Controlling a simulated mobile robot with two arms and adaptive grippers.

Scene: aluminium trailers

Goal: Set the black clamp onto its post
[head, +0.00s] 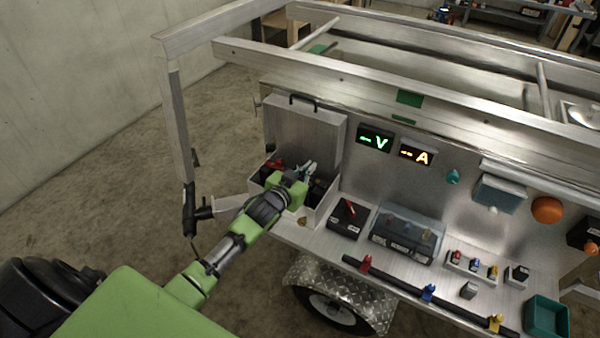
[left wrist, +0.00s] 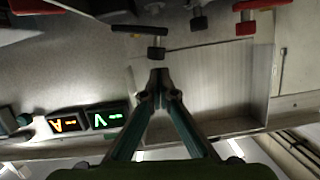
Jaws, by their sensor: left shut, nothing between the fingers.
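My left gripper (head: 307,170) is over the open metal box (head: 325,210) at the left end of the trailer's shelf. Its fingers are shut with nothing between them, as the left wrist view (left wrist: 158,82) also shows. In that view a black clamp-like piece (left wrist: 133,29), a flat bar with a black block (left wrist: 156,53) at its end, lies just beyond the fingertips. I cannot tell whether they touch, or whether it is seated on a post. A similar black piece (left wrist: 200,22) and a red one (left wrist: 246,27) are beside it. The gripper hides much of the box in the head view.
The box's raised lid (head: 305,130) stands behind the gripper. To the right are a black box with a red lever (head: 348,217), a clear-covered case (head: 408,235), a black rail with coloured clips (head: 395,283) and a green bin (head: 546,317). Lit V (head: 375,140) and A (head: 416,154) displays are above.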

